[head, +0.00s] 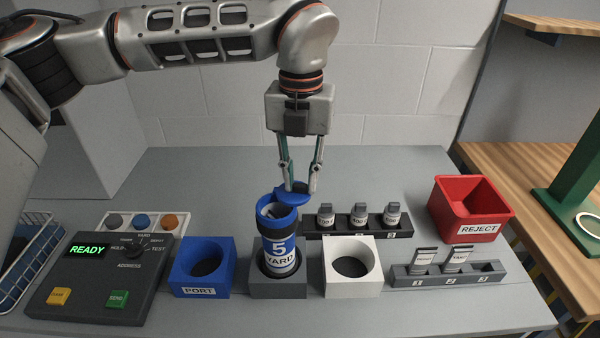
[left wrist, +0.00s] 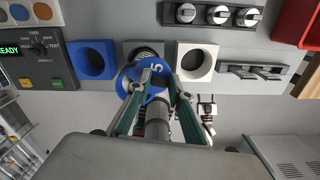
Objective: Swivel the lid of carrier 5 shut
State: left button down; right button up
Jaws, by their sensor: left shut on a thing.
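Carrier 5 (head: 279,250) is a blue and white tube marked "5 YARD". It stands upright in the grey block (head: 263,288). Its blue lid (head: 291,193) is swivelled partly off to the back right, so the mouth (head: 270,210) is partly open and something dark and grey shows inside. My left gripper (head: 300,188) comes down from above and is shut on the lid. In the left wrist view the lid (left wrist: 128,82) is a blue disc beneath the fingers (left wrist: 155,90), which hide part of it. My right gripper is not in view.
A blue PORT block (head: 202,268) and a white block (head: 352,268) flank the grey one. Behind are racked small canisters (head: 358,217). A red REJECT bin (head: 470,210) and tag rack (head: 450,272) stand right. A control panel (head: 105,280) showing READY is at left.

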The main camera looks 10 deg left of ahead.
aim_at(277, 193)
pick_arm(q)
jog(key=m, duration=0.2)
jog(key=s+m, duration=0.1)
jog(key=shift+s+m, duration=0.25)
jog(key=shift+m, duration=0.15)
jog(key=m, duration=0.1)
jog(key=s+m, duration=0.1)
jog(key=m, duration=0.1)
jog(key=shift+s+a+m, duration=0.25)
jog(key=shift+a+m, duration=0.05)
jog(key=shift+a, duration=0.05)
jog(key=shift+s+a+m+p, duration=0.2)
jog(key=shift+s+a+m, duration=0.15)
jog(key=shift+m, duration=0.9)
jog(key=shift+s+a+m+p, duration=0.15)
jog(key=shift+s+a+m, duration=0.2)
jog(key=shift+m, duration=0.85)
jog(key=shift+s+a+m+p, duration=0.25)
jog(key=shift+a+m, duration=0.2)
jog(key=shift+m, duration=0.8)
jog(key=c, duration=1.8)
grip_release()
